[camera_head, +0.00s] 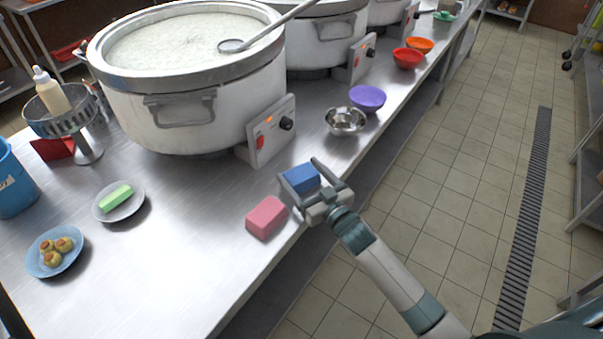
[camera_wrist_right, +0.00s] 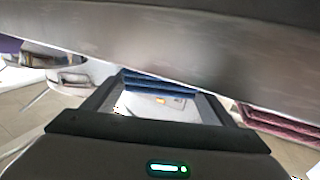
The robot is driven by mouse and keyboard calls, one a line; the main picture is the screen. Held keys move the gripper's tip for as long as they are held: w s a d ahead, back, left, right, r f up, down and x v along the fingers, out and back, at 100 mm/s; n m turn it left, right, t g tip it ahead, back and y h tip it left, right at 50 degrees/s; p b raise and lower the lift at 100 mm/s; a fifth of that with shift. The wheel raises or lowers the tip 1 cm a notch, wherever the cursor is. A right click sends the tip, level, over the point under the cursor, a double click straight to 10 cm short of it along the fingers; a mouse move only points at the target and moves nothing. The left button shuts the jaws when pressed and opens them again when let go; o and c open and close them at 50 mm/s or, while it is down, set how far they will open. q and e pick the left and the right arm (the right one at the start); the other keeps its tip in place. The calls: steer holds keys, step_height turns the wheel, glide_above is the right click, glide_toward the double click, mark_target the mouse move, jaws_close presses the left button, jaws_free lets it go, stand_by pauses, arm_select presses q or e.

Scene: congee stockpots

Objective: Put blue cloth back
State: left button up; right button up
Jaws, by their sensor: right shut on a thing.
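The blue cloth (camera_head: 301,178) is a folded block near the front edge of the steel counter, below the control box of the big pot. My right gripper (camera_head: 307,190) is shut on the blue cloth. In the right wrist view, the blue cloth (camera_wrist_right: 160,84) shows as dark layered folds between the fingers. I cannot tell whether the cloth touches the counter. A pink folded cloth (camera_head: 267,217) lies on the counter just left of the gripper, and its layered edge shows in the right wrist view (camera_wrist_right: 282,123). My left gripper is not in view.
A large white stockpot (camera_head: 195,110) of congee with a ladle stands behind. A steel bowl (camera_head: 345,121) and a purple bowl (camera_head: 367,98) sit beyond the cloth. A white plate (camera_head: 119,214) and a blue plate (camera_head: 42,268) stand at left. The counter's middle is clear.

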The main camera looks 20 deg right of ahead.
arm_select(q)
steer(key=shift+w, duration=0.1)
arm_select(e)
steer(key=shift+f, duration=0.15)
steer(key=o, duration=0.6)
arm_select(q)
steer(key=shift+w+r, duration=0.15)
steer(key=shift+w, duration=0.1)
arm_select(e)
steer(key=shift+o, duration=0.2)
steer(key=shift+r, duration=0.2)
steer(key=shift+s+d+f, duration=0.1)
steer(key=shift+s+f, duration=0.05)
steer(key=shift+s, duration=0.15)
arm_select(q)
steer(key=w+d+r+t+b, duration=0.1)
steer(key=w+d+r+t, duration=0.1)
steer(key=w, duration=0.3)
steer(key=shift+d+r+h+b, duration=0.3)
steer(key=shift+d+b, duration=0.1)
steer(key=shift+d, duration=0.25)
arm_select(e)
steer(key=v, duration=1.1)
